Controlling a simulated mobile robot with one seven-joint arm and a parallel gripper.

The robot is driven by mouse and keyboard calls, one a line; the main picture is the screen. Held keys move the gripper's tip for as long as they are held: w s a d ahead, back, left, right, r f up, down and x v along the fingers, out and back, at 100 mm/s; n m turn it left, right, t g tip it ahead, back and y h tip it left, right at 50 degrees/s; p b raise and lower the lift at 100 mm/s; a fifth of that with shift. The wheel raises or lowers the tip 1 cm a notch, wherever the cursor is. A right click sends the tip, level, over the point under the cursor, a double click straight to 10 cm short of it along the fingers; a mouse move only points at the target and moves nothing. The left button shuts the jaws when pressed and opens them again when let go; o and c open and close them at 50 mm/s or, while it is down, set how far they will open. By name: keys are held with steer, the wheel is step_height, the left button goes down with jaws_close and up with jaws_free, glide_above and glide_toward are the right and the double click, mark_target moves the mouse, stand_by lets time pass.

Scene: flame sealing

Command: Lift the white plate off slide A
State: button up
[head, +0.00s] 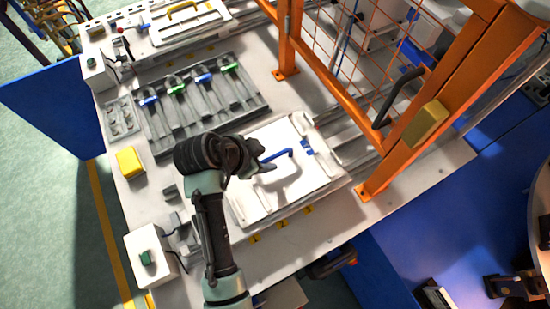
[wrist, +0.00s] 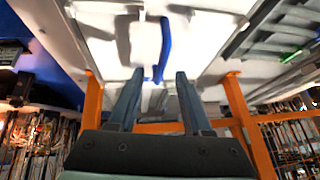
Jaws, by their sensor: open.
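A white plate (head: 255,200) with a blue handle (head: 280,153) lies flat on a slide at the near middle of the bench. No label reading A is legible. My gripper (head: 264,167) is just left of the handle, above the plate. In the wrist view the two fingers of my gripper (wrist: 159,75) are apart with nothing held. The lower end of the blue handle (wrist: 164,48) shows between the fingertips there; I cannot tell the depth gap. The white plate (wrist: 195,45) fills the top of that view. My wrist hides part of the plate's left side in the head view.
An orange mesh guard frame (head: 345,95) with a dark handle stands right of the plate. A grey rack (head: 165,130) with blue and green clamps lies behind. A second plate with a yellow handle (head: 183,7) is at the back. A yellow block (head: 130,162) and green-button box (head: 146,258) are left.

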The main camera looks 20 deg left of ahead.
mark_target(274, 156)
steer(key=shift+w+d+r+p+x, duration=0.15)
steer(key=shift+p+x, duration=0.5)
steer(key=shift+x, duration=0.45)
steer(key=shift+w+d+r+p+x, duration=0.15)
steer(key=shift+p+x, duration=0.45)
steer(key=shift+x, duration=0.5)
steer(key=shift+w+f, duration=0.3)
steer(key=shift+f, duration=0.35)
jaws_close()
